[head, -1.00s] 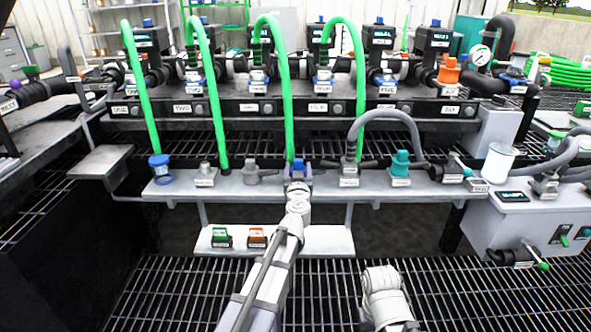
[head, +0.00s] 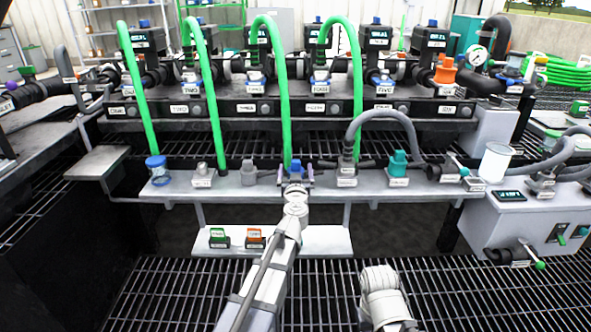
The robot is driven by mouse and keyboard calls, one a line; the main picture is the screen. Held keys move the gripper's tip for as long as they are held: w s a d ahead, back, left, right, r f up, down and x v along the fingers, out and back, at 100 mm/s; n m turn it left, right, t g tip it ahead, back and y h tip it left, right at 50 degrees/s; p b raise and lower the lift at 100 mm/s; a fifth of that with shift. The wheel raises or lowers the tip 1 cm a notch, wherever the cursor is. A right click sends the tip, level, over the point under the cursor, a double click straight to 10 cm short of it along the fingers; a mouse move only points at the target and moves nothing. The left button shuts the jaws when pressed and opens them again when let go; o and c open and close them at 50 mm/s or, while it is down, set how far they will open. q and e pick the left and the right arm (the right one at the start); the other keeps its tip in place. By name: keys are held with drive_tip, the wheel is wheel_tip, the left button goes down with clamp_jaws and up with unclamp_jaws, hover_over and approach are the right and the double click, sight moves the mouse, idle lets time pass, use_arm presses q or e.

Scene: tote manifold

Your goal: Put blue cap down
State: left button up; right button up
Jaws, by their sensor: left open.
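A small blue cap (head: 296,168) stands on the grey shelf (head: 325,190) near its middle, at the foot of a green hose. My left gripper (head: 295,177) reaches the shelf from the front. Its purple-tipped fingers are apart, one on each side of the blue cap; I cannot tell whether they touch it. The cap's lower part is hidden by the gripper. Another blue-topped piece (head: 156,162) stands at the shelf's left end. Only a white link of my right arm shows at lower right; its gripper is out of view.
Grey fittings (head: 249,173), a teal fitting (head: 398,163) and a grey hose (head: 380,116) stand along the shelf. Green hoses (head: 211,100) arch down from the manifold (head: 300,108). A lower tray (head: 325,240) holds green and orange labelled pieces. A white cup (head: 495,162) is at right.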

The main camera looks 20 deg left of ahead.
use_arm(q)
drive_tip(key=v, duration=1.1)
